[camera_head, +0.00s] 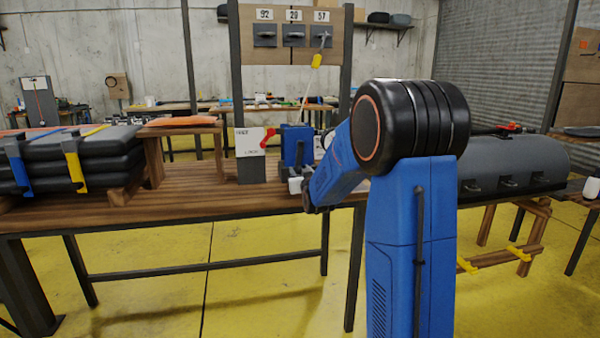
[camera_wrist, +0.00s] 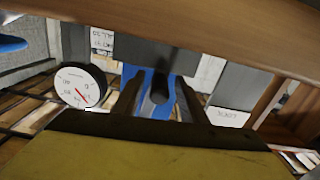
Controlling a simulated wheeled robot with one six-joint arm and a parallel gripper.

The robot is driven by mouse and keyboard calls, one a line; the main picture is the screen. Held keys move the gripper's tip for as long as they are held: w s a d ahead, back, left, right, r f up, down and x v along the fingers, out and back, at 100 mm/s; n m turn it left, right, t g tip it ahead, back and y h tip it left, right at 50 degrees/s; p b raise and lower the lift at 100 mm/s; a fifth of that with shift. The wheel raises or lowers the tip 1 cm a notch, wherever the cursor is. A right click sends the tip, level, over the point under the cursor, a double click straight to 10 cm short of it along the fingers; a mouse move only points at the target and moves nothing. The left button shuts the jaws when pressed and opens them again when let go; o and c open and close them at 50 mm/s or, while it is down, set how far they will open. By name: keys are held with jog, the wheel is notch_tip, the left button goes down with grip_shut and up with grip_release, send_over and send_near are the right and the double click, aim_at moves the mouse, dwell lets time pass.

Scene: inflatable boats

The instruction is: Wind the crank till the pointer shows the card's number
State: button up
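In the head view a white card (camera_head: 250,141) with small print, too small to read, stands on the bench. A red handle (camera_head: 268,136) shows at its right edge; I cannot tell if it is the crank. A blue device (camera_head: 297,145) stands beside it. The wrist view shows a round white dial (camera_wrist: 81,86) with a red pointer; its figures are too blurred to read. My gripper (camera_wrist: 157,98) has its two dark fingers apart, with blue parts and a dark rod seen between them; contact cannot be told. In the head view its fingers are hidden.
The wooden bench (camera_head: 150,205) holds stacked black boats (camera_head: 85,158) at left. A grey tube (camera_head: 515,165) lies at right. A board (camera_head: 275,75) behind bears plates 92, 29 and 57, with a yellow tag (camera_head: 317,60) hanging at 57. Bare bench top lies left of the card.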

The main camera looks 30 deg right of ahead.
grip_shut()
jog(key=shift+a, duration=0.1)
jog(key=shift+w+a+r+m, duration=0.2)
jog(key=shift+a+m, duration=0.35)
jog(key=shift+m, duration=0.2)
jog(key=shift+w+a+r+m, duration=0.15)
jog(key=shift+a+m, duration=0.35)
jog(key=shift+m, duration=0.25)
jog(key=m, duration=0.1)
jog(key=a+r+m, duration=0.1)
jog(key=a+m, duration=0.1)
jog(key=shift+w+a+r, duration=0.2)
jog(key=shift+w+r, duration=0.05)
jog(key=shift+w, duration=0.1)
jog(key=a+r+m, duration=0.3)
jog(key=r+m, duration=0.3)
jog(key=m, duration=0.3)
jog(key=shift+w, duration=0.45)
